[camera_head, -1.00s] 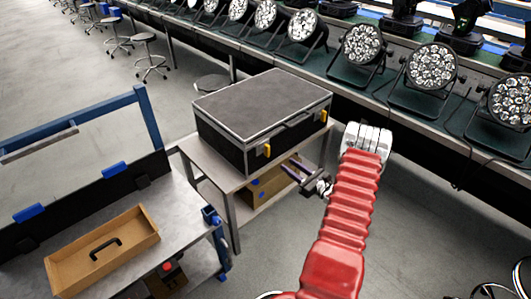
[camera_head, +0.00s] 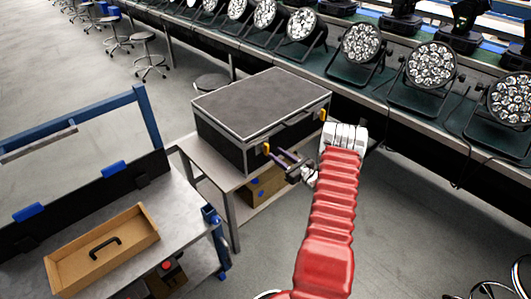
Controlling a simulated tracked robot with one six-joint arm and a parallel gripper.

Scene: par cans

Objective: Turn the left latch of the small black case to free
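The small black case (camera_head: 262,104) with silver edges sits closed on a small metal table (camera_head: 228,178). Its left latch (camera_head: 266,148) is a yellow tab on the front face, and the right latch (camera_head: 323,115) is a like tab near the right corner. My gripper (camera_head: 276,156) is in front of the left latch, its two thin fingers spread apart and pointing at it. The fingertips are at or very near the latch's lower part and partly hide it. I cannot tell whether they touch it.
A cardboard box (camera_head: 262,188) is on the table's lower shelf. A workbench (camera_head: 180,215) with an open brown tray (camera_head: 70,262) stands at the left front. A long bench (camera_head: 345,92) with several par cans runs behind. Open floor (camera_head: 430,240) lies at the right.

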